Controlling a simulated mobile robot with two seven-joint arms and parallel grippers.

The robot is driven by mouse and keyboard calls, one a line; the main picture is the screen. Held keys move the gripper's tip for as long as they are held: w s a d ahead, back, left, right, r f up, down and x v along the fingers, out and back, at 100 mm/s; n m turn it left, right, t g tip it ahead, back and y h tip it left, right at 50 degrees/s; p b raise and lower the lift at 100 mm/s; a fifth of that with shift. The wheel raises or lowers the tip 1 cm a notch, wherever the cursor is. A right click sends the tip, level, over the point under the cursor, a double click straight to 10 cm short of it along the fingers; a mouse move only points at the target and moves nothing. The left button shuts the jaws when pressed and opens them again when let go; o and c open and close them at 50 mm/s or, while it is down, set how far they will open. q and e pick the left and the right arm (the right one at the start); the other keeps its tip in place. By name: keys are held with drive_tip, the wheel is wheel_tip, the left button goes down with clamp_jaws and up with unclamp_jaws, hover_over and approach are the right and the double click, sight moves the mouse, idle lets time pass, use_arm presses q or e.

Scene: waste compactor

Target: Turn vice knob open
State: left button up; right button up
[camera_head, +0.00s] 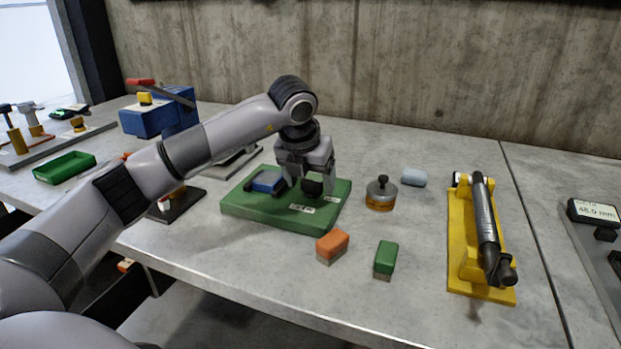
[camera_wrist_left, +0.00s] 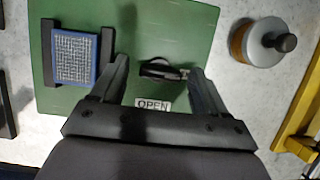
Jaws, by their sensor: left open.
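The vice is a green base (camera_head: 270,217) on the grey table, also in the left wrist view (camera_wrist_left: 180,28). A blue block (camera_head: 267,181) with a grid-like top (camera_wrist_left: 75,57) sits on it between two black jaws. The black knob (camera_head: 312,188) is on the base to the right of the block; in the left wrist view the knob (camera_wrist_left: 158,69) is above a white "OPEN" label (camera_wrist_left: 153,105). My left gripper (camera_head: 306,176) points down over the knob, open, its fingers (camera_wrist_left: 158,70) on either side with gaps showing. Finger contact is not visible. My right gripper is not in view.
A round metal-and-orange weight (camera_head: 381,194) and a pale blue cylinder (camera_head: 414,177) stand right of the base. An orange block (camera_head: 332,246) and a green block (camera_head: 385,259) lie in front. A yellow fixture (camera_head: 463,235) is further right. A blue machine (camera_head: 157,119) is behind my arm.

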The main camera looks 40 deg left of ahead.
use_arm(q)
drive_tip(key=c, duration=1.1)
drive_tip(key=shift+o, duration=0.2)
